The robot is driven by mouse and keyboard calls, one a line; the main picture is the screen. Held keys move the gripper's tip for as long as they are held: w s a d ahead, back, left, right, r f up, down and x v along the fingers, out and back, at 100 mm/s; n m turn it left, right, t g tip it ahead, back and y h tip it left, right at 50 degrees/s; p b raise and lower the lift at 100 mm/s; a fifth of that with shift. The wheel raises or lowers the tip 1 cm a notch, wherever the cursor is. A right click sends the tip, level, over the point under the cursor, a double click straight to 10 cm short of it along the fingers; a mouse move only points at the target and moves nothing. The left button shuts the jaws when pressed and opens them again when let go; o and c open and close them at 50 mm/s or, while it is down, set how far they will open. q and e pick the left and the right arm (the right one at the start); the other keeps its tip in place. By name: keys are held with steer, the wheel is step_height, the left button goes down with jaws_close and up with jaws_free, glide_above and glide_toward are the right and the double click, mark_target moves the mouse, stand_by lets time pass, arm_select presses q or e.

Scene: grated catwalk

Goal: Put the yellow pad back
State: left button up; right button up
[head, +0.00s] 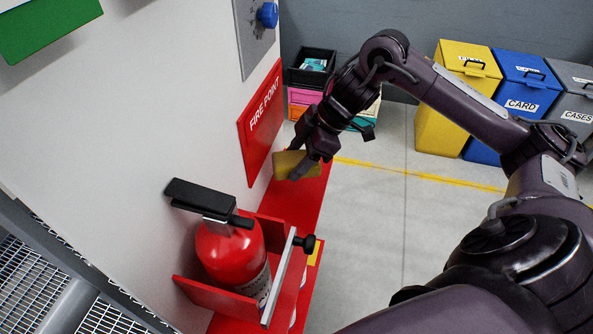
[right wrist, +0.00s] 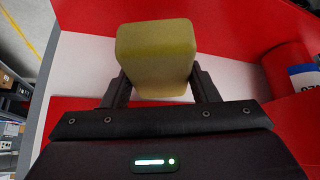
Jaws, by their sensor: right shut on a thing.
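The yellow pad (head: 297,164) is a small block with rounded edges. My right gripper (head: 305,160) is shut on it, in front of the wall beside the red fire point sign. In the right wrist view the pad (right wrist: 156,52) sits between the two dark fingers (right wrist: 160,88). A red shelf (head: 312,200) lies below and around the pad in the head view. I cannot tell whether the pad touches the shelf. My left gripper is not in view.
A red fire extinguisher (head: 228,250) stands in a red holder with a metal bar (head: 279,275) across its front. The fire point sign (head: 262,120) is on the white wall. Yellow, blue and grey bins (head: 459,95) stand at the back right. The grey floor (head: 390,220) between is clear.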

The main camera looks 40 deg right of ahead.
steer(key=f, duration=0.2)
steer(key=f+p, duration=0.1)
steer(key=shift+s+d+f, duration=0.1)
steer(key=shift+s+f, duration=0.1)
steer(key=shift+s, duration=0.05)
step_height(320, 180, down, 2)
steer(key=shift+f+p, duration=0.15)
steer(key=shift+p, duration=0.4)
steer(key=shift+w+f, duration=0.2)
steer(key=shift+w, duration=0.05)
steer(key=shift+f, duration=0.2)
steer(key=o, duration=0.9)
steer(key=b+v, duration=0.3)
steer(key=v, duration=0.9)
